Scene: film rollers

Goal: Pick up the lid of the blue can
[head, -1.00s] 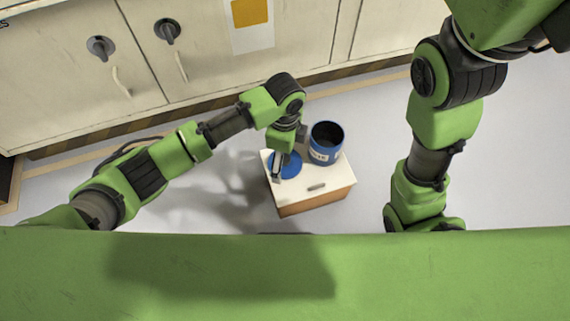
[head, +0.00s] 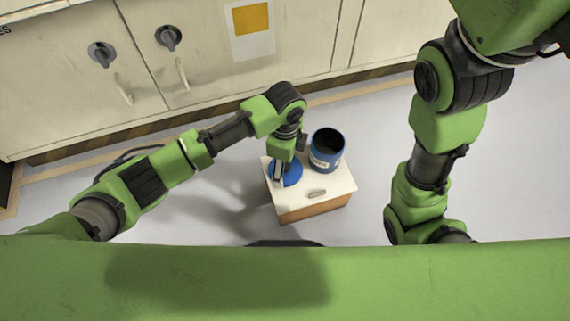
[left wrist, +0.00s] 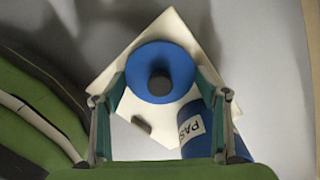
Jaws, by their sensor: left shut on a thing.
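The blue round lid (head: 289,174) with a dark central knob (left wrist: 160,84) is at the left part of a small white-topped stand. My left gripper (head: 279,174) comes down over it, hiding part of it. In the left wrist view my left gripper (left wrist: 161,82) has one finger on each side of the lid (left wrist: 160,56), shut on its rim. I cannot tell whether the lid touches the stand top. The open blue can (head: 327,159), with a white label, stands upright just right of the lid. My right gripper is out of view.
The small stand (head: 338,183) has a white top and brown sides. A small grey-brown piece (head: 317,194) is on its top near the front. Pale cabinets (head: 80,90) with handles line the back. Open grey floor (head: 375,140) lies to the right.

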